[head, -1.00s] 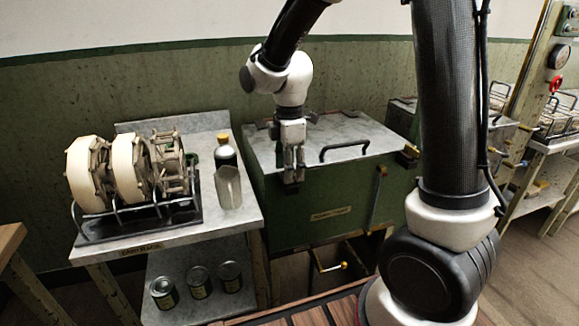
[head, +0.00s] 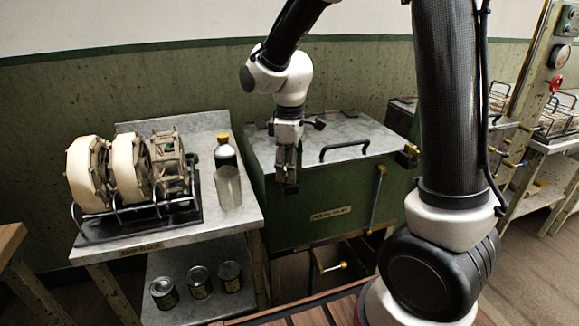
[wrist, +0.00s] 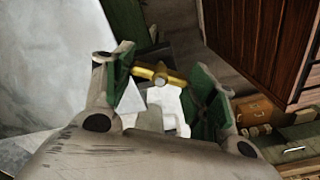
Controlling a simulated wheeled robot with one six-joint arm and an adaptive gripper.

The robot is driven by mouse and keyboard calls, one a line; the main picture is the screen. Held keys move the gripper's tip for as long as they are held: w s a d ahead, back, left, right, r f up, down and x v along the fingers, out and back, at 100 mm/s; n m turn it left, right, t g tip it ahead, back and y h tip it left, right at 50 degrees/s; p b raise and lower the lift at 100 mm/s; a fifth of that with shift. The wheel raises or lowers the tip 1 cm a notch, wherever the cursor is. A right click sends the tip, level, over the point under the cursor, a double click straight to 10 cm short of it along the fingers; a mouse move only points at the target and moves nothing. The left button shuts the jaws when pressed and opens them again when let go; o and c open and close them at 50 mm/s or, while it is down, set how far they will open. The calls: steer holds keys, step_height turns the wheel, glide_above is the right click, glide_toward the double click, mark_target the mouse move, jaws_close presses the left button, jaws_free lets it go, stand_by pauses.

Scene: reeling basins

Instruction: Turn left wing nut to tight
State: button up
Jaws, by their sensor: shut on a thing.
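The left wing nut (wrist: 158,76) is brass-coloured and shows in the wrist view between the green pads of my gripper (wrist: 166,78). Its wings reach across from one pad toward the other. In the head view, my gripper (head: 287,180) points down at the left front top edge of the green chest (head: 318,211) and hides this nut. My gripper is shut on the left wing nut. A second brass wing nut (head: 411,150) is at the chest's right front corner, clear of my gripper.
The grey chest lid has a black handle (head: 344,150) right of my gripper. A metal table (head: 236,214) at left carries a rack of reels (head: 130,172) and a bottle (head: 227,174). Several cans stand on its lower shelf. A wooden surface (head: 310,311) is in front.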

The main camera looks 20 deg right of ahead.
steer(key=m, duration=1.1)
steer(key=shift+m, duration=0.3)
stand_by(0.4)
steer(key=o, duration=1)
steer(key=shift+r, duration=0.1)
step_height(320, 180, up, 12)
steer(key=shift+f, duration=0.1)
